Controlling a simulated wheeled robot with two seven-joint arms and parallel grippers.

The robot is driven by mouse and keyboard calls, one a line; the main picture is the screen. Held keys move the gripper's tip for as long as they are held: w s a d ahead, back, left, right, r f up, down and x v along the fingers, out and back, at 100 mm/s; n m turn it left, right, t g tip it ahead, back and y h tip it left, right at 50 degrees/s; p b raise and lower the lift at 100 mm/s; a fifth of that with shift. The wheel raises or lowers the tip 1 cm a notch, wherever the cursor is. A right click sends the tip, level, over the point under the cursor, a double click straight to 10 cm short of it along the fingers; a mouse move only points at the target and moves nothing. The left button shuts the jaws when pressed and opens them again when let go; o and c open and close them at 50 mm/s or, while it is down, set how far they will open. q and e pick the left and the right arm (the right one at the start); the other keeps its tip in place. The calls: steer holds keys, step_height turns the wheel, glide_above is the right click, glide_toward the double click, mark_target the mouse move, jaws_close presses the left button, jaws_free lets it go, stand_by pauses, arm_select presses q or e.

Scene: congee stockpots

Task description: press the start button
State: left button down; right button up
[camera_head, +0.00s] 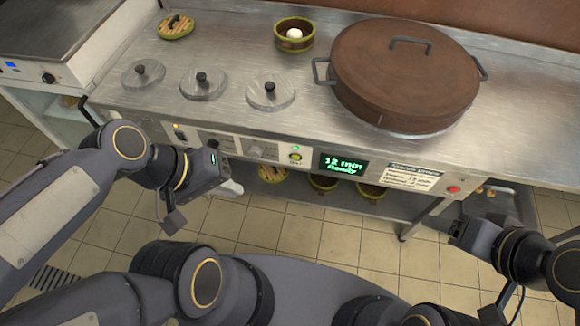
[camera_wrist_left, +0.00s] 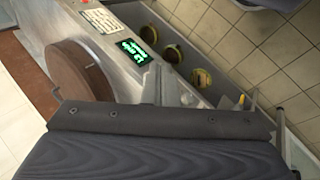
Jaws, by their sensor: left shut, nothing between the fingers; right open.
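The front panel of the steel counter carries a small yellow-green button (camera_head: 295,157) with a lit green lamp just above it. A label under the button is too small to read surely. To its right a dark display (camera_head: 343,164) reads "12 min" and "Ready" in green; it also shows in the left wrist view (camera_wrist_left: 138,51). A red button (camera_head: 453,189) sits at the panel's right end. My left gripper (camera_head: 234,188) is shut and empty, in front of the panel, left of and below the yellow-green button, apart from it. My right gripper (camera_head: 437,224) is open, low at the right.
A large brown-lidded pot (camera_head: 404,75) stands on the counter (camera_head: 330,112). Three small steel lids (camera_head: 204,84) lie in a row to its left. A basket (camera_head: 294,35) holds a white item. More baskets (camera_head: 323,184) sit on the lower shelf. Tiled floor lies in front.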

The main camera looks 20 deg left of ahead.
arm_select(q)
steer(key=w+d+f+n+h+b, duration=0.2)
steer(key=d+f+n+h+b, duration=0.15)
steer(key=f+n+b, duration=0.45)
steer(key=w+d+f+n+h+b, duration=0.2)
steer(key=f+n+h+b, duration=0.3)
steer(key=f+n, duration=0.4)
steer(key=w+a+f+n+t+y+b, duration=0.1)
steer(key=w+a+f+n+t+b, duration=0.3)
steer(key=f+n, duration=0.3)
steer(key=w+a+f+n+t+y+b, duration=0.1)
steer(key=w+a+f+n+t+b, duration=0.3)
steer(key=n, duration=1.2)
step_height(320, 180, down, 3)
steer(key=shift+w+r+t+b, duration=0.1)
steer(key=shift+w+t+b, duration=0.8)
steer(key=shift+w, duration=0.05)
